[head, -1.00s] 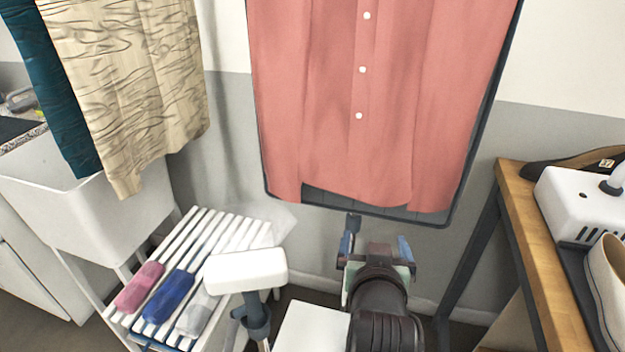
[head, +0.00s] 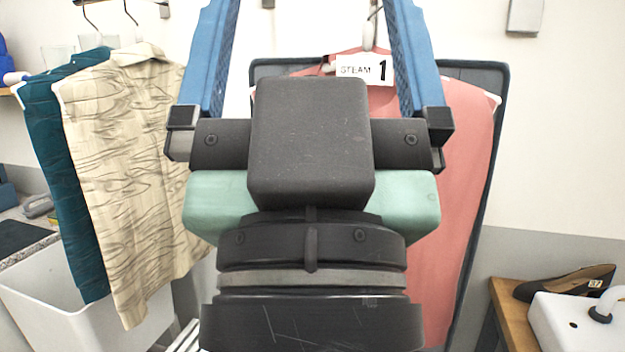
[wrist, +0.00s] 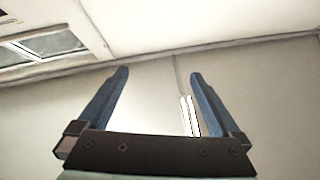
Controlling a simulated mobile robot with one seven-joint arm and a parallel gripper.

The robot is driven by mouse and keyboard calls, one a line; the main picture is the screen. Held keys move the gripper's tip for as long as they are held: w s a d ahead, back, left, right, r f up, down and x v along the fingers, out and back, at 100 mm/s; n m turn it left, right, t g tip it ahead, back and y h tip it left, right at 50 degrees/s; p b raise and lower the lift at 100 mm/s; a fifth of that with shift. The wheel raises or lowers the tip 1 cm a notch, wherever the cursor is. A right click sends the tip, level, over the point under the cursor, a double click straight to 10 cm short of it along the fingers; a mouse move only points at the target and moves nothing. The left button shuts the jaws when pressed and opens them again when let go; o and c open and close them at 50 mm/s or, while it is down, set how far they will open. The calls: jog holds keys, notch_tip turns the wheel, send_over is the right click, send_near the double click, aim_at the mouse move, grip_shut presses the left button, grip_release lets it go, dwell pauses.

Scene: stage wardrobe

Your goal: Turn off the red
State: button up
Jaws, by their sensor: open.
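No red switch or red light shows in either view. The only reddish thing is a salmon-red shirt (head: 465,190), hung on a dark-edged board (head: 480,75) with a white tag reading "STEAM 1" (head: 362,70). My gripper (head: 312,20) is large in the middle of the head view and hides much of the shirt. Its two blue fingers are wide apart, point up and run out of the top of the picture. In the wrist view my gripper (wrist: 159,74) is open and empty, with pale wall and ceiling beyond. A thin white upright piece (wrist: 190,115) shows beside the right finger.
A cream patterned shirt (head: 135,170) and a teal garment (head: 65,150) hang at left above a white basin (head: 75,315). A grey-white box (head: 525,15) is on the wall at upper right. A dark shoe (head: 565,283) and white appliance (head: 580,325) stand on the right bench.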

notch_tip(320, 180, up, 5)
jog(key=p, duration=0.2)
jog(key=shift+f+p, duration=0.2)
jog(key=shift+p, duration=0.2)
